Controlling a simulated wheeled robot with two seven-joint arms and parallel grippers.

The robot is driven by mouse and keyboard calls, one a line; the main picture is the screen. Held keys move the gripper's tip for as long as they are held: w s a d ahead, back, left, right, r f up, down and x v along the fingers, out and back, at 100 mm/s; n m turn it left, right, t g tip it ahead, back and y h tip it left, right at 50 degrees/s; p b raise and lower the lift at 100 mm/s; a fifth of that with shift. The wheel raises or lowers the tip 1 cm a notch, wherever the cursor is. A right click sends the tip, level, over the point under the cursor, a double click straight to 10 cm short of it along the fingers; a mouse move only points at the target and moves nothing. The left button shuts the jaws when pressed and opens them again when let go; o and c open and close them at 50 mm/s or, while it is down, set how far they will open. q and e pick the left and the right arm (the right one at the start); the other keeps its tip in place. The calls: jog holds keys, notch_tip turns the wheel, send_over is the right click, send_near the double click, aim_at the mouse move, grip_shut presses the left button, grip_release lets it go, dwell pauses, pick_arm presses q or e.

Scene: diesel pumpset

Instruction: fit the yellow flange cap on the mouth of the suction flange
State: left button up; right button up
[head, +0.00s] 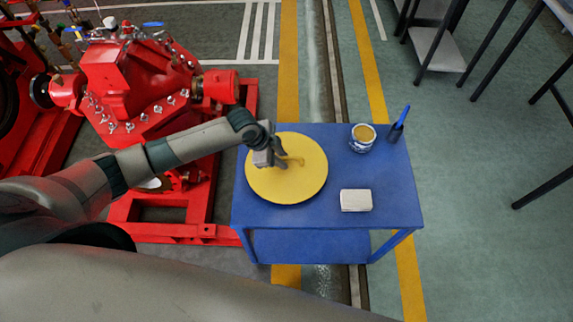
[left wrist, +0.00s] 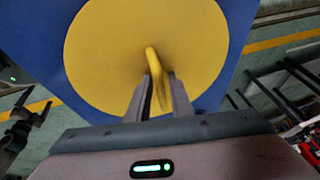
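The yellow flange cap (head: 312,185) is a wide round disc with a raised handle (head: 298,160). It is over the left part of the blue table; I cannot tell whether it touches the top. My left gripper (head: 281,160) is at the handle. In the left wrist view its fingers (left wrist: 160,92) stand close on both sides of the handle and look shut on it. The red pumpset (head: 135,75) stands at the left, with a red cylindrical end (head: 220,88) facing the table. I cannot tell which opening is the suction flange mouth. My right gripper is out of view.
The blue table (head: 395,205) also holds an open tin (head: 362,138), a dark holder with a blue-handled tool (head: 398,127) and a pale block (head: 356,200). The red base frame (head: 205,233) lies left of the table. Floor to the right is clear up to dark-legged benches (head: 437,50).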

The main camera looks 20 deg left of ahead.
pick_arm(q)
jog(key=shift+c, duration=0.7)
grip_shut()
dwell(0.9)
